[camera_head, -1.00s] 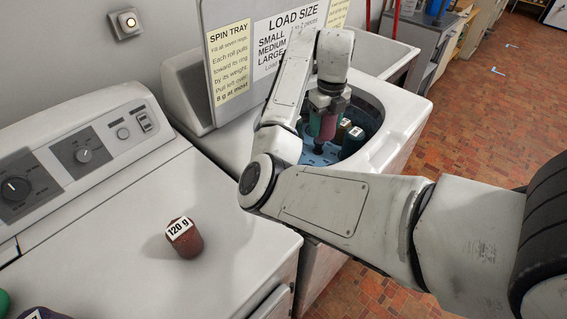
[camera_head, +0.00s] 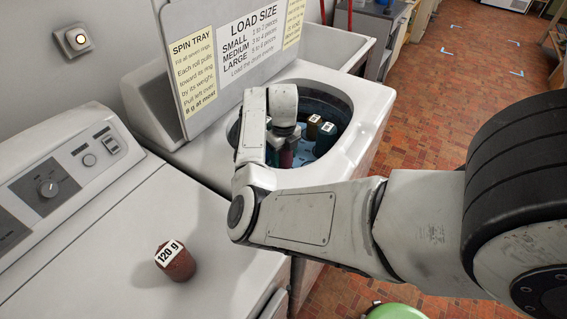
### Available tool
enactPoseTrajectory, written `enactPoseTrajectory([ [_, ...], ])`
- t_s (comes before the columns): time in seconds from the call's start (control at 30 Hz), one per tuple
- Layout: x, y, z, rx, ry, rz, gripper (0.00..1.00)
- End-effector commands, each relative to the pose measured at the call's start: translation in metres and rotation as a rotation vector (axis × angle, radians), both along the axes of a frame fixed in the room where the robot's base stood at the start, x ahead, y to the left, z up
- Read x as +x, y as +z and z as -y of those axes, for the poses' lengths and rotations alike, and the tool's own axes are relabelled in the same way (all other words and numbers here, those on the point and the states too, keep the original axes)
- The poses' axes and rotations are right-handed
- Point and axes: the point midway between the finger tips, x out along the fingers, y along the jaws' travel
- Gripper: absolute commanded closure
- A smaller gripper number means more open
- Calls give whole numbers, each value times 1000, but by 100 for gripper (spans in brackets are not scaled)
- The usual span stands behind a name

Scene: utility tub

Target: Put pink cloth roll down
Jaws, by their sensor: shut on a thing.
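The pink cloth roll (camera_head: 287,158) is inside the open washer tub (camera_head: 350,108), mostly hidden behind my arm. My gripper (camera_head: 286,148) is shut on it, low in the tub's left part. Its fingertips are largely covered by my own wrist, and I cannot tell whether the roll touches the tray. The blue spin tray (camera_head: 305,158) shows in part on the tub floor. A brown roll (camera_head: 314,128) and a dark teal roll (camera_head: 325,141), both with white labels on top, stand upright to the right of my gripper.
A red-brown roll (camera_head: 178,264) labelled 120 g stands on the left machine's white top (camera_head: 110,240). A sign panel (camera_head: 235,50) rises behind the tub. The tub's rim surrounds my wrist. A green round thing (camera_head: 395,312) shows at the bottom edge.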

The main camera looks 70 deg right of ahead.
Motion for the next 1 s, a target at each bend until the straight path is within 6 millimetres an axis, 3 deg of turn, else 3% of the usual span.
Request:
enactPoseTrajectory([
  [0.4,0,-40,0,1,0,0,78],
  [0.73,0,-44,0,1,-1,1,78],
  [0.77,0,-43,0,1,-1,1,38],
  [0.87,0,-43,0,1,-1,1,29],
  [1.0,0,-43,0,1,-1,1,29],
])
